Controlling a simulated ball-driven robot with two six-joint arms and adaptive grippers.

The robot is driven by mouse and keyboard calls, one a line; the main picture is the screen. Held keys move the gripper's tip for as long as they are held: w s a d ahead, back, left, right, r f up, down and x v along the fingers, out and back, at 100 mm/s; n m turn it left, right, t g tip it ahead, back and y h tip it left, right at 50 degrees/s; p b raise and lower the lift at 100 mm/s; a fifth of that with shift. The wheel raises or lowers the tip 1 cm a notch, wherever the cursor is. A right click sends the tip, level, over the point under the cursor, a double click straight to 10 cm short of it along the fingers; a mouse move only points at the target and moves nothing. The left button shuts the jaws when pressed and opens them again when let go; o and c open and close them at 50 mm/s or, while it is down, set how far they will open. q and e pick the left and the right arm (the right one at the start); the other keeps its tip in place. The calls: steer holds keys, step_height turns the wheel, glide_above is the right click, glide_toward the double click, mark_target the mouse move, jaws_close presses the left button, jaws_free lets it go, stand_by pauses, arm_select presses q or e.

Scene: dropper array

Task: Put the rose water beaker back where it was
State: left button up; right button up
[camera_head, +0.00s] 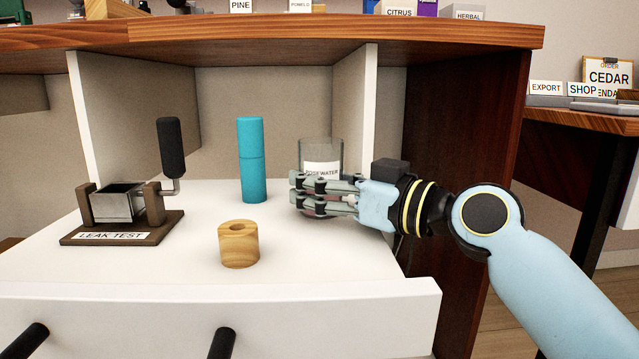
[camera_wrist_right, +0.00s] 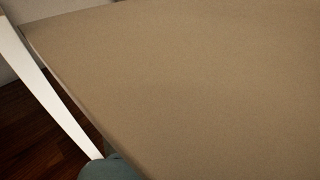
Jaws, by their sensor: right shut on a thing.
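The rose water beaker (camera_head: 321,151) is a clear glass vessel with a white label reading "ROSEWATER". It looks upright, at the right side of the open white drawer (camera_head: 190,308). My right gripper (camera_head: 300,193) comes in from the right and is shut on the beaker, its fingers across the lower part. The fingers hide most of the beaker's lower half, so I cannot tell whether its base touches the drawer floor. The right wrist view shows mostly a plain beige surface, with no clear sight of the beaker. My left gripper is not in view.
A teal cylinder (camera_head: 252,160) stands left of the beaker, with a holed wooden block (camera_head: 239,244) in front. A leak test stand (camera_head: 122,226) with an upright black handle is at the left. The desk top (camera_head: 300,33) overhangs the drawer's back. A white divider (camera_head: 369,110) rises behind the gripper.

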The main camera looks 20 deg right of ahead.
steer(key=o, duration=1.4)
steer(key=shift+c, duration=0.2)
steer(key=shift+r, duration=0.1)
steer(key=shift+s+d+p, duration=0.1)
steer(key=shift+s+p, duration=0.05)
steer(key=shift+p, duration=0.2)
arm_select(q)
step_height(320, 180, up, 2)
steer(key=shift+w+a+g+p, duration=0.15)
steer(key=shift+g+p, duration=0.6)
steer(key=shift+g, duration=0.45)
arm_select(e)
steer(key=v, duration=1.1)
steer(key=shift+s+d, duration=0.15)
steer(key=shift+s, duration=0.1)
